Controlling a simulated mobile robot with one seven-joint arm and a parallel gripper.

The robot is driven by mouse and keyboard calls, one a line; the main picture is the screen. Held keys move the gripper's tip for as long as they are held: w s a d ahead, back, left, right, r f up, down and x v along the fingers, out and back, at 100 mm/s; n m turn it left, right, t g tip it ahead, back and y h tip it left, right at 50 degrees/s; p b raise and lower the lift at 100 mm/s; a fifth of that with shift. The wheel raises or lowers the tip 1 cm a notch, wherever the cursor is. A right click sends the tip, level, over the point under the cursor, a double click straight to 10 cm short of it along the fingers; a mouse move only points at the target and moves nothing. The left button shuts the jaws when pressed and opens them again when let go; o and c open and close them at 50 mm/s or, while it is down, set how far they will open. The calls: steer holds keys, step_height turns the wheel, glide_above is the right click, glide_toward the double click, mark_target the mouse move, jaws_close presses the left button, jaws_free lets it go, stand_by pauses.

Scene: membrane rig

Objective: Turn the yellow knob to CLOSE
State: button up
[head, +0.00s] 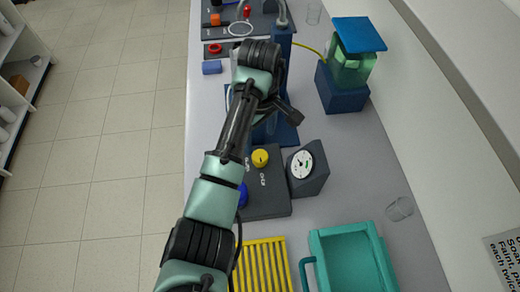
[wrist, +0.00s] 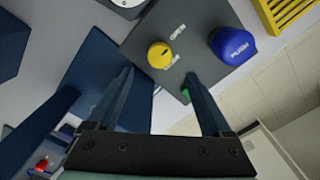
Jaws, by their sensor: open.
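The yellow knob (wrist: 159,54) sits on a dark grey panel (wrist: 190,70) and shows near the top of the wrist view, with a short dark mark on it. White lettering OPEN is beside it; a second label is partly hidden by the knob. In the head view the yellow knob (head: 260,158) is just right of my arm. My gripper (wrist: 159,74) is open and empty. Its two fingers point toward the panel, with the knob seen between and beyond their tips, apart from them. In the head view my arm hides much of the gripper.
A blue PUSH button (wrist: 232,44) is beside the knob on the same panel. A dial gauge (head: 304,168) stands right of the panel. A yellow rack (head: 262,268) and a teal tray (head: 318,248) are nearer. A blue stand (head: 287,134) is beyond the panel.

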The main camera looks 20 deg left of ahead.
mark_target(260, 156)
step_height(260, 156, down, 9)
steer(key=shift+r+p, duration=0.2)
steer(key=shift+p, duration=0.15)
jaws_close()
stand_by(0.3)
